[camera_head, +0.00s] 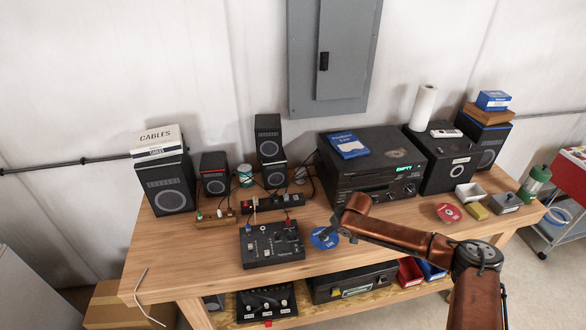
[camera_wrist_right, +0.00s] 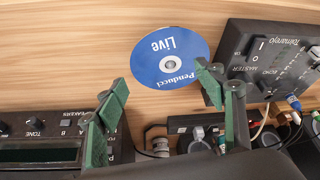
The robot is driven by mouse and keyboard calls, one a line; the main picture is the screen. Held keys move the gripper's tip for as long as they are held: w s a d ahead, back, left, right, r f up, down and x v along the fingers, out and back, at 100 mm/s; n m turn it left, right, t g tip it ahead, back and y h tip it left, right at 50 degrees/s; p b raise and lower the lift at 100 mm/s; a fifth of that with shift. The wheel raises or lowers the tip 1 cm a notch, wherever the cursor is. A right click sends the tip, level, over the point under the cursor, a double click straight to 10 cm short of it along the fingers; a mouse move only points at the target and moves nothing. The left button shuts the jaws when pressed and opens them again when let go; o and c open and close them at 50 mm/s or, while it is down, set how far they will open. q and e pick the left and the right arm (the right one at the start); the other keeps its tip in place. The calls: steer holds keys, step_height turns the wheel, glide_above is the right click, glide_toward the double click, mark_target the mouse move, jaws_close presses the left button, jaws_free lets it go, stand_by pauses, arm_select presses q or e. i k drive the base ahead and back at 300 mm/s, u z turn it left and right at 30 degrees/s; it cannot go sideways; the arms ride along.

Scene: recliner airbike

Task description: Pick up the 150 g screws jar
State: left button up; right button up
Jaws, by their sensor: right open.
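A small greyish jar (camera_head: 300,175) stands at the back of the workbench, between the black power strip and the large stereo. It seems to be the jar (camera_wrist_right: 160,141) near the bottom middle of the right wrist view, partly cut off by my gripper body; no weight label is legible. A teal and white container (camera_head: 245,176) stands farther left, between two speakers. My right gripper (camera_wrist_right: 163,88) is open and empty, its two green fingers apart over the bench. In the head view it is mostly hidden by my wrist. My left gripper is out of view.
A blue disc (camera_wrist_right: 170,62) lies flat beyond my fingers. A black mixer (camera_head: 272,244) sits left of it, with cables and the power strip (camera_head: 273,203) behind. The large stereo (camera_head: 368,165) stands close beside the jar. Bare wood (camera_head: 190,262) is free at the bench's left front.

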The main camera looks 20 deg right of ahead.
mark_target(302, 181)
steer(key=i, duration=1.3)
steer(key=z, duration=0.05)
